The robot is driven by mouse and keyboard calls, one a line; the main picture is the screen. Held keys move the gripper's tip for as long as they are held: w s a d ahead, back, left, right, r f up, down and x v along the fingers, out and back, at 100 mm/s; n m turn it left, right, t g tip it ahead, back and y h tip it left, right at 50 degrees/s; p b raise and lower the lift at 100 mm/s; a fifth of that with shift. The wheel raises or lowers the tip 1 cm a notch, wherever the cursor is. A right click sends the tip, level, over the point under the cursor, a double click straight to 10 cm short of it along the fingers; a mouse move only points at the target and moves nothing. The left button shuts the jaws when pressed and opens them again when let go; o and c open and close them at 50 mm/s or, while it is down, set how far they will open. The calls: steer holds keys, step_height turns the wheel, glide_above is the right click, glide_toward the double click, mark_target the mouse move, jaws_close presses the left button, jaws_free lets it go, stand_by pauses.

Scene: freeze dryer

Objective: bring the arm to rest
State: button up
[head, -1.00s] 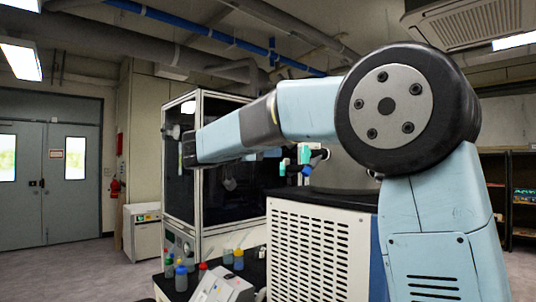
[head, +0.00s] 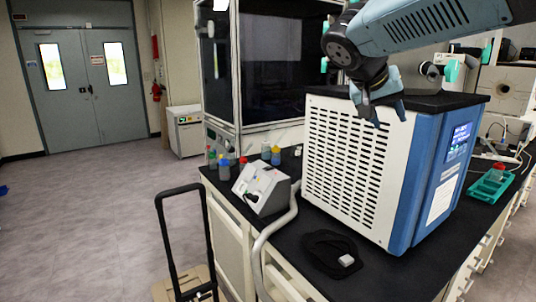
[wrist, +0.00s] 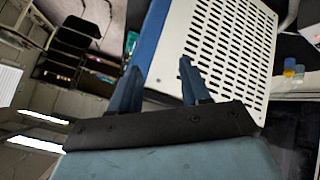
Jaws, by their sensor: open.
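My arm comes in from the upper right in the head view, with its wrist bent downward. My gripper (head: 382,115) hangs in front of the upper part of the white and blue vented machine (head: 350,165), near its black top. Whether it touches the machine cannot be told. In the wrist view my gripper (wrist: 160,75) shows two dark blue fingers spread apart with nothing between them. The vented machine's side (wrist: 215,50) lies beyond the fingers there.
The black bench (head: 335,275) carries a grey-white instrument (head: 262,188), several coloured bottles, a dark cloth-like item (head: 330,252) and a green tray (head: 490,187). A glass-fronted cabinet (head: 270,65) stands behind. A black-handled cart (head: 165,240) stands at the left; open floor lies beyond it.

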steer(key=s+a+f+n+y, duration=0.1)
steer(key=s+f+n+y, duration=0.1)
steer(key=s+f, duration=0.4)
steer(key=s+a+f+n+y, duration=0.1)
steer(key=s+f+y, duration=0.4)
steer(key=s, duration=0.5)
step_height(320, 180, down, 2)
steer(key=shift+a+f+n+t, duration=0.15)
steer(key=shift+a+n+t, duration=0.15)
steer(key=shift+n, duration=0.3)
